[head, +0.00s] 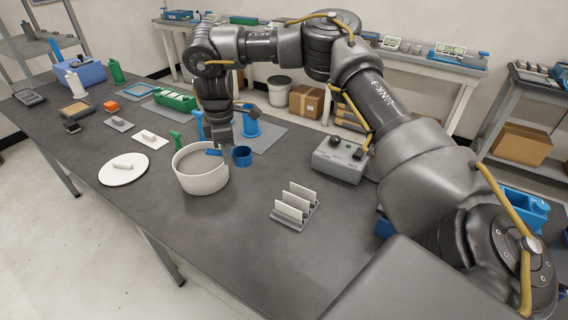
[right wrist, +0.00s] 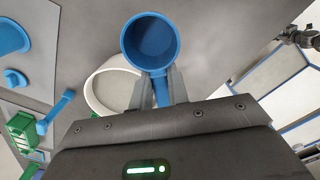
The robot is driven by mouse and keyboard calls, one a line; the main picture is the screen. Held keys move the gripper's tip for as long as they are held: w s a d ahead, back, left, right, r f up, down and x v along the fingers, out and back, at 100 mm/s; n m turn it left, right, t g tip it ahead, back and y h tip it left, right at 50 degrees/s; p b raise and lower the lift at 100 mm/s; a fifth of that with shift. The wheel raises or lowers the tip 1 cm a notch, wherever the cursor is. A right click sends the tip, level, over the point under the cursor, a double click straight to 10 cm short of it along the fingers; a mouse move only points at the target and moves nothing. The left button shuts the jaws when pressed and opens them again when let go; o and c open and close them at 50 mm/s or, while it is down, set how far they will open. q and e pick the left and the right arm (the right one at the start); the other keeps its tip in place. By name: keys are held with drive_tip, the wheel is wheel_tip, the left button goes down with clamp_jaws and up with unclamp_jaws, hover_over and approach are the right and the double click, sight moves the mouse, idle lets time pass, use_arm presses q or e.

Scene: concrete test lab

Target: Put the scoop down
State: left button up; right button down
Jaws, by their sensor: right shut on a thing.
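A blue scoop with a round cup (head: 242,156) is held by its handle in my right gripper (head: 222,146). In the right wrist view the cup (right wrist: 150,42) sits just beyond the fingertips, with the handle (right wrist: 161,92) clamped between them. The scoop is beside the right rim of a large white pot (head: 202,184), with the handle end over the pot. I cannot tell how high the cup is above the table. The pot also shows in the wrist view (right wrist: 94,100). My left gripper is not in view.
Right of the pot are a slotted rack with white plates (head: 294,208) and a grey control box (head: 340,160). A round white plate (head: 122,170) lies to the left. A blue container (head: 251,126) stands on a grey mat (head: 268,136) behind. The table front is clear.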

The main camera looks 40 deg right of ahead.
drive_tip(key=d+f, duration=0.2)
drive_tip(key=d, duration=0.2)
drive_tip(key=s+d+f, duration=0.1)
drive_tip(key=d+f, duration=0.2)
drive_tip(key=d, duration=0.1)
drive_tip(key=d+f+p, duration=0.1)
drive_tip(key=d+f, duration=0.2)
drive_tip(key=d, duration=0.1)
drive_tip(key=shift+s+d, duration=0.1)
drive_tip(key=shift+s, duration=0.1)
drive_tip(key=shift+s+d+f, duration=0.1)
drive_tip(key=shift+d+f, duration=0.45)
drive_tip(key=shift+f, duration=0.05)
drive_tip(key=f, duration=0.1)
drive_tip(key=f+p, duration=0.1)
drive_tip(key=f, duration=0.1)
drive_tip(key=shift+d+f+p, duration=0.3)
drive_tip(key=shift+f+p, duration=0.05)
drive_tip(key=shift+f, duration=0.1)
drive_tip(key=c, duration=1.7)
unclamp_jaws()
drive_tip(key=shift+f, duration=0.1)
drive_tip(key=o, duration=0.3)
drive_tip(key=shift+o, duration=0.2)
